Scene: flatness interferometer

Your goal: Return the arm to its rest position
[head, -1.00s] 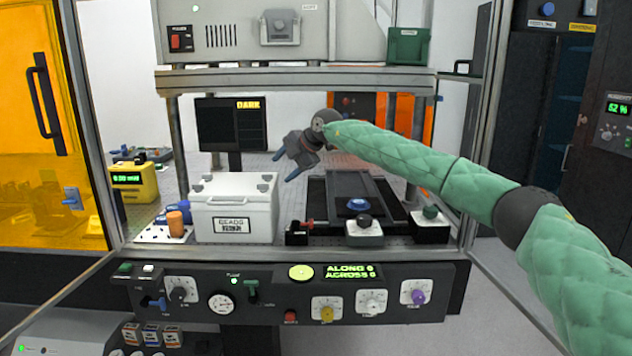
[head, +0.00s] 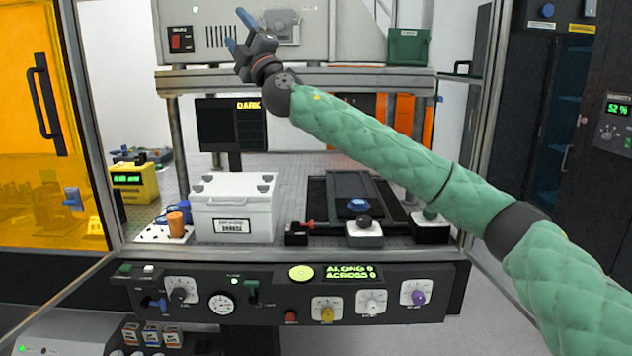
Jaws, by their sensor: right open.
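My right arm, in a quilted green sleeve, comes in from the right in the head view. Its right gripper (head: 238,32) is raised in front of the grey upper panel, with its blue-tipped fingers pointing up and to the left. The fingers are apart and nothing shows between them. My left gripper is not in view.
Below the gripper are a white box (head: 232,205), a dark monitor (head: 231,125) reading DARK and a dark stage (head: 350,190). A control panel (head: 290,293) with knobs runs along the front. Metal frame posts and a shelf beam (head: 350,82) surround the bench.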

